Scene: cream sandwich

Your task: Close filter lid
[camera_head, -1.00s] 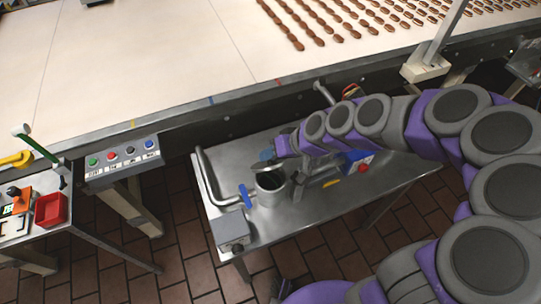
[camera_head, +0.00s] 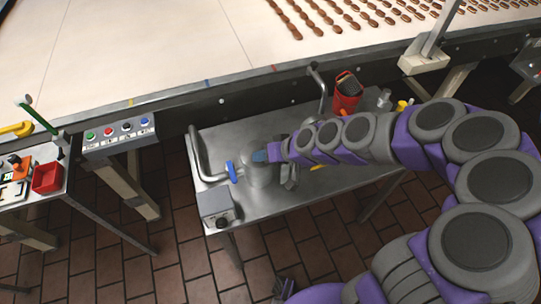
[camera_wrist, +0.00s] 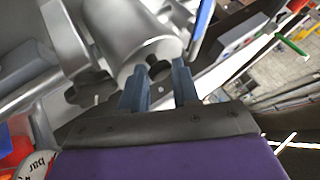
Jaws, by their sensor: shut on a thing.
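The steel filter (camera_head: 260,176) is an upright cylinder on the metal table, joined to a pipe with a blue valve handle (camera_head: 231,171). Its lid (camera_head: 252,158) lies across the top, and no dark opening shows. My gripper (camera_head: 262,156) is at the top of the filter. In the wrist view the filter (camera_wrist: 135,40) is just beyond the fingers (camera_wrist: 160,82). The fingers are shut on part of the lid, with a gap between them. The exact contact is hard to see, and my arm hides the right side of the filter.
The metal table (camera_head: 230,140) also carries a grey box (camera_head: 215,203) at front left and a red container (camera_head: 346,95) at back right. A conveyor (camera_head: 150,60) runs behind. A button panel (camera_head: 120,136) and a red tray (camera_head: 47,177) are at left.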

